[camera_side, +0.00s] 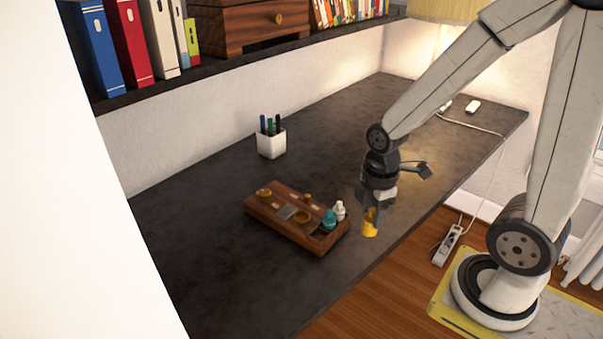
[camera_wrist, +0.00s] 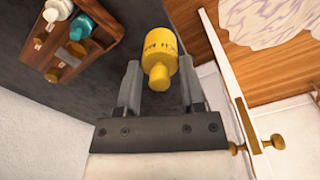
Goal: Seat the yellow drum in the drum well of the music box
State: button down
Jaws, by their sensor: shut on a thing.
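The yellow drum (camera_side: 370,223) is held in my gripper (camera_side: 372,207), off to the right of the music box. I cannot tell which opening is the drum well.
A white pen cup (camera_side: 271,143) stands behind the music box. The desk's front edge (camera_side: 405,238) runs close by the drum. A shelf with books (camera_side: 131,42) hangs along the wall. The desk (camera_side: 320,130) is clear behind the gripper.

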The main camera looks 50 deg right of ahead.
jog(key=shift+w, duration=0.1)
jog(key=w+d, duration=0.1)
jog(key=w, duration=0.6)
jog(key=shift+d, duration=0.4)
jog(key=shift+w+r, duration=0.1)
jog(key=shift+w, duration=0.1)
send_near(295, 213)
jog(key=shift+s+d+f, duration=0.15)
jog(key=shift+s+f, duration=1)
jog(key=shift+s, duration=0.15)
jog(key=shift+w+f, duration=0.15)
jog(key=shift+f, duration=0.1)
jog(key=shift+w+f, duration=0.1)
jog(key=shift+f, duration=1.45)
